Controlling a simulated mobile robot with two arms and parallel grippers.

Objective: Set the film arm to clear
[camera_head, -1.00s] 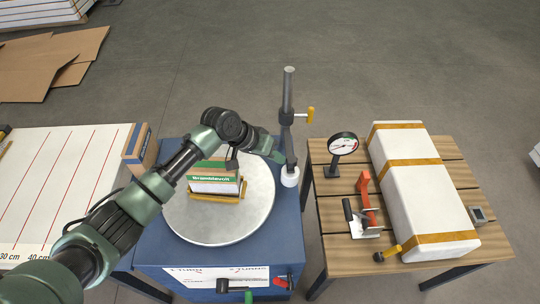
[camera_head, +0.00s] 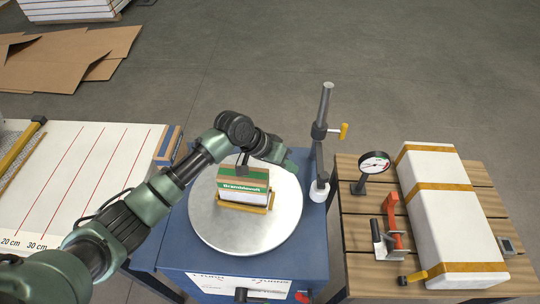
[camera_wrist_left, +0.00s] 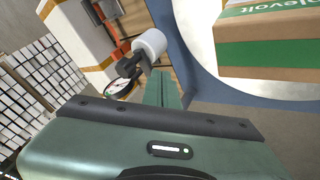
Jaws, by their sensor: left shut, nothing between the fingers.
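The film arm (camera_head: 318,155) is a grey bar hanging from a dark upright post (camera_head: 325,105), with a white roll (camera_head: 319,192) at its foot. It stands at the right edge of the round grey turntable (camera_head: 235,237). A green, white and brown box (camera_head: 243,178) sits on the turntable. My left gripper (camera_head: 288,161) is shut and empty, left of the film arm with a small gap between them. In the left wrist view, my fingers (camera_wrist_left: 165,91) point toward the white roll (camera_wrist_left: 150,43), and the box (camera_wrist_left: 270,45) is at upper right. Contact with the roll cannot be told there.
A yellow handle (camera_head: 343,131) sticks out right from the post. A slatted table (camera_head: 365,262) at right holds a gauge (camera_head: 374,163), a red-handled tool (camera_head: 391,225) and a long white wrapped parcel (camera_head: 445,205). A white marked table (camera_head: 70,180) is at left.

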